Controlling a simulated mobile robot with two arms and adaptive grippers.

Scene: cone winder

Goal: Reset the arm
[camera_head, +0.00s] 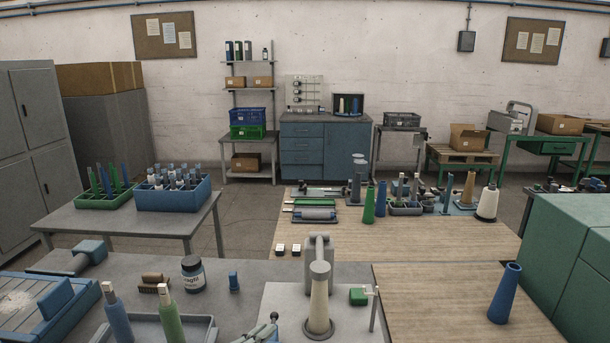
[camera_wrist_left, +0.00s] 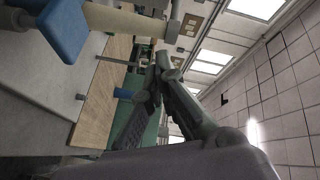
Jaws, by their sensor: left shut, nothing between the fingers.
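My left gripper (camera_head: 273,318) shows at the bottom edge of the head view, low in front of the grey bench. Its fingers are shut and empty. In the left wrist view the fingers (camera_wrist_left: 157,72) come together at their tips, and the picture is turned on its side. A cream cone on the winder (camera_head: 319,300) stands just right of and beyond the gripper; the cone also shows at the top of the left wrist view (camera_wrist_left: 120,18). My right gripper is not in view.
A green block (camera_head: 358,296) and a thin post (camera_head: 374,310) stand right of the winder. A blue cone (camera_head: 505,294) stands on the wooden top (camera_head: 440,300).

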